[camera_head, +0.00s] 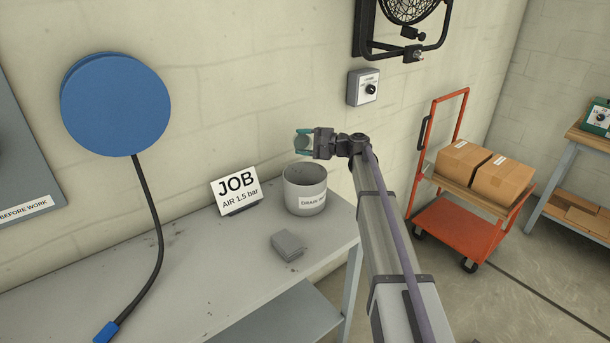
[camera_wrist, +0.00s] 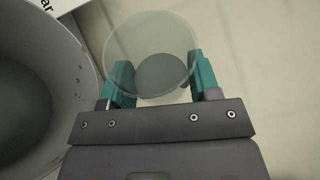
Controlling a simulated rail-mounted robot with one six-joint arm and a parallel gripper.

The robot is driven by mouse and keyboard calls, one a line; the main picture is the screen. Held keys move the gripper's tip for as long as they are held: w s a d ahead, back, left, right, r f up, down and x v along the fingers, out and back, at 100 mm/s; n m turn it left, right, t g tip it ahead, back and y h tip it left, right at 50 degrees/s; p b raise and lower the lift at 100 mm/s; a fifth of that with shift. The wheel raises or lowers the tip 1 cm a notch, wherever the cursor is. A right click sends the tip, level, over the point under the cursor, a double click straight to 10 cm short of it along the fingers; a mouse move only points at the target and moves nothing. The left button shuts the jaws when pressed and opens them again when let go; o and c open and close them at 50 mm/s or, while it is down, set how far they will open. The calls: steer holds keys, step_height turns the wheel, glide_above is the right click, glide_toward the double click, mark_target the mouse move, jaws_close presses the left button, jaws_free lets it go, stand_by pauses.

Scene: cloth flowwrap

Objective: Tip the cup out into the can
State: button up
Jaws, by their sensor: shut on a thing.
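My gripper (camera_head: 303,142) is shut on a small clear cup and holds it in the air above the back right of the bench, over or just behind the can. In the wrist view the clear cup (camera_wrist: 150,42) sits between the teal fingers of my gripper (camera_wrist: 161,82), with something grey-green at its bottom. The light grey can (camera_head: 305,196), labelled "DRAIN", stands upright on the bench below. The can (camera_wrist: 75,30) also shows at the left of the wrist view, beside the cup, its mouth open. In the head view the cup is small, so its tilt is hard to tell.
The grey bench (camera_head: 180,262) carries a JOB sign (camera_head: 236,188) left of the can and a grey block (camera_head: 288,246) in front of it. A blue round disc (camera_head: 116,104) on a black stalk rises at left. A red cart (camera_head: 456,236) with boxes stands on the floor at right.

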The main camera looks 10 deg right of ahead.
steer(key=shift+f, duration=0.1)
steer(key=shift+s+r+n+y, duration=0.3)
steer(key=shift+s+r+n, duration=0.1)
steer(key=shift+s+n, duration=0.5)
stand_by(0.7)
steer(key=shift+r+n+b, duration=0.15)
steer(key=shift+n+b, duration=0.15)
steer(key=shift+n, duration=0.1)
stand_by(0.3)
